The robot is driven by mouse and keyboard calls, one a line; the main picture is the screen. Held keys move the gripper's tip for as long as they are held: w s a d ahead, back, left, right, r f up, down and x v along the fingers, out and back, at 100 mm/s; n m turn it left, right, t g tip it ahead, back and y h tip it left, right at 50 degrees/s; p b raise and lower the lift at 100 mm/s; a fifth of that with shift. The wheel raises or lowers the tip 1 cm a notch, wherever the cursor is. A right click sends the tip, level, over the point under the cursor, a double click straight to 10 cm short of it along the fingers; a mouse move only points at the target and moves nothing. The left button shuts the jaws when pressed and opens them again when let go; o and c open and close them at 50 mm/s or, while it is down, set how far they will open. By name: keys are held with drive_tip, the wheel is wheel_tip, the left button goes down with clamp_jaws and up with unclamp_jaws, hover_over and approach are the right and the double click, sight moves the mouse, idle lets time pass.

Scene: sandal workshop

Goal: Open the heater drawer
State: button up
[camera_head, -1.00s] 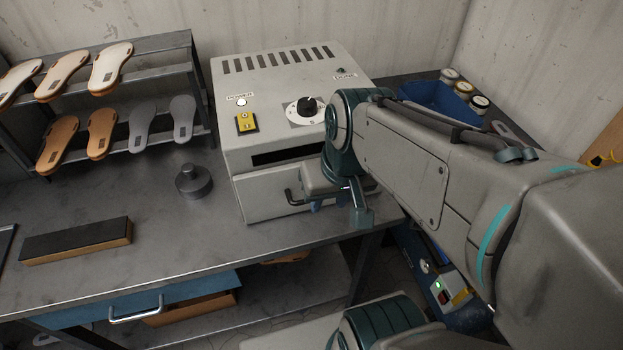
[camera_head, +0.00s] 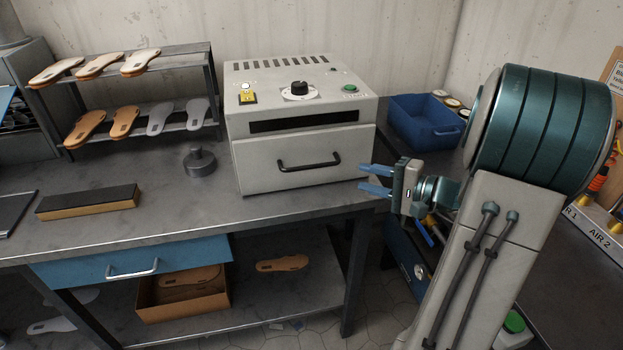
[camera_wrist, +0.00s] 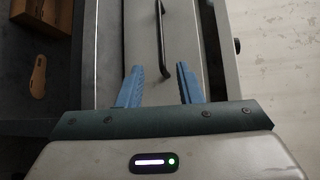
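The heater (camera_head: 245,126) is a pale grey box on the workbench in the head view, with a dark slot across its front. Below the slot is its drawer (camera_head: 262,172), which looks shut, with a black bar handle (camera_head: 309,165). My gripper (camera_head: 365,178) is just right of the drawer front, its two blue fingers apart with nothing between them. In the wrist view, my gripper (camera_wrist: 158,82) is open and points toward the drawer front (camera_wrist: 141,40). The handle (camera_wrist: 163,38) lies beyond the fingertips, roughly between them, and does not touch them.
A blue bin (camera_head: 424,128) stands right of the heater. A dark round weight (camera_head: 199,163) and a black-topped block (camera_head: 88,203) are on the bench to the left, near a sandal rack (camera_head: 213,92). A blue bench drawer (camera_head: 190,259) is below. The bench before the heater is clear.

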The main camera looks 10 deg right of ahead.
sight(315, 167)
drive_tip(key=p+x, duration=0.2)
drive_tip(key=x, duration=1.2)
drive_tip(key=shift+a, duration=0.45)
clamp_jaws()
drive_tip(key=shift+a, duration=0.1)
